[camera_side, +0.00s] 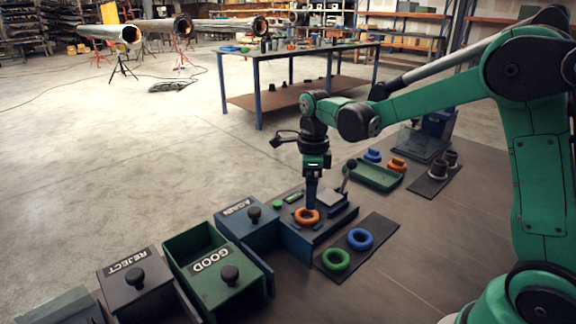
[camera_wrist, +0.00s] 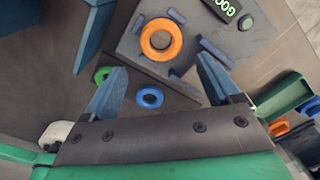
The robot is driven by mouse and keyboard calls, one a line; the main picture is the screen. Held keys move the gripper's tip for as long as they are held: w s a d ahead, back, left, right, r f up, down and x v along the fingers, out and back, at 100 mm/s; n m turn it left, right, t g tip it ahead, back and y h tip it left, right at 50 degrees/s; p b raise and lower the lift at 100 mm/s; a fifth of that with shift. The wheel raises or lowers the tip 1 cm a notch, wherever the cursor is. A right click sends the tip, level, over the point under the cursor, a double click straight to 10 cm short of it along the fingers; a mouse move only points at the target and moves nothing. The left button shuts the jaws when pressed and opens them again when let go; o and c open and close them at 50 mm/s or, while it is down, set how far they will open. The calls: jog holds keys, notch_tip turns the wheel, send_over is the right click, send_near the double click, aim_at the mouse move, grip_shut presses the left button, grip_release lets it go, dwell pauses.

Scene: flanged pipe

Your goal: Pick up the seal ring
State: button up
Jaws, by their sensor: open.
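An orange ring (camera_side: 307,222) lies flat on a dark fixture block (camera_side: 296,243). My gripper (camera_side: 311,206) points down just above or at this ring in the side view. In the wrist view the orange ring (camera_wrist: 161,56) shows ahead of and between the blue fingertips of my gripper (camera_wrist: 160,64), which are spread with nothing between them. A green ring (camera_side: 335,269) and a blue ring (camera_side: 360,247) lie on a dark mat (camera_side: 385,229) beside the fixture. They also show in the wrist view, green (camera_wrist: 99,74) and blue (camera_wrist: 150,105). I cannot tell which ring is the seal ring.
A lever with a black knob (camera_side: 351,163) rises at the fixture's right. Bins marked AGAIN (camera_side: 240,222), GOOD (camera_side: 215,278) and REJECT (camera_side: 137,290) stand to the left. A green tray (camera_side: 375,178) and another mat with dark parts (camera_side: 434,180) lie behind. Bench is clear at front right.

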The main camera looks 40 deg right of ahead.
aim_at(309, 214)
jog(key=shift+w+d+f+m, duration=0.15)
jog(key=shift+f+m, duration=0.25)
jog(key=shift+f, duration=2.55)
jog(key=c, duration=1.1)
notch_tip(309, 214, up, 23)
jog(key=shift+f, duration=0.1)
jog(key=shift+c, duration=0.2)
